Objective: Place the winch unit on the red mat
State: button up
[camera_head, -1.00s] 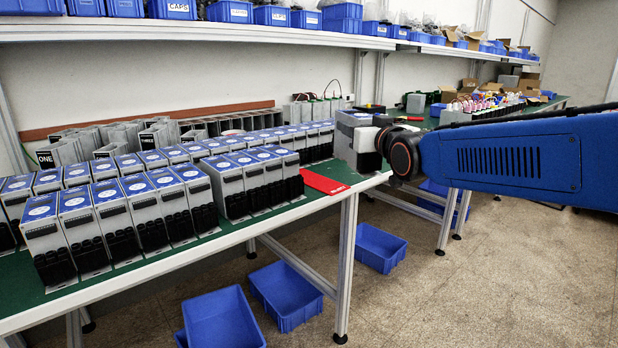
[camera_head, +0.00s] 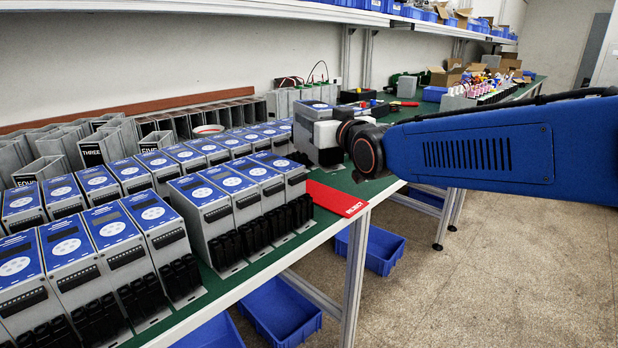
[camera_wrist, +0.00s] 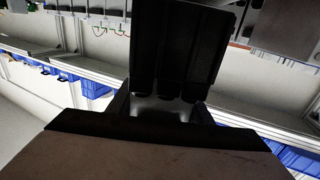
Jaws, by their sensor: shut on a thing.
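The winch unit (camera_head: 303,133) is a grey box with a blue-labelled top, held upright in the head view. My gripper (camera_head: 326,133) is shut on it from the right. My arm hides part of its right side. The red mat (camera_head: 333,198) lies at the front edge of the green bench, with white lettering at its right end. The unit appears just behind the mat; whether it touches the bench is unclear. In the wrist view, a black ribbed block (camera_wrist: 175,50), seemingly the unit's terminals, fills the upper middle.
Rows of similar grey units with blue tops (camera_head: 228,180) stand just left of the mat. Grey casings (camera_head: 105,150) stand behind them. A black box (camera_head: 357,96) and coloured parts lie farther along the green bench (camera_head: 385,186). Blue bins (camera_head: 372,248) sit below.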

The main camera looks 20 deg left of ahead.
aim_at(315, 155)
jog(key=shift+f, duration=4.8)
jog(key=o, duration=1.5)
jog(key=shift+f, duration=0.15)
jog(key=v, duration=1.2)
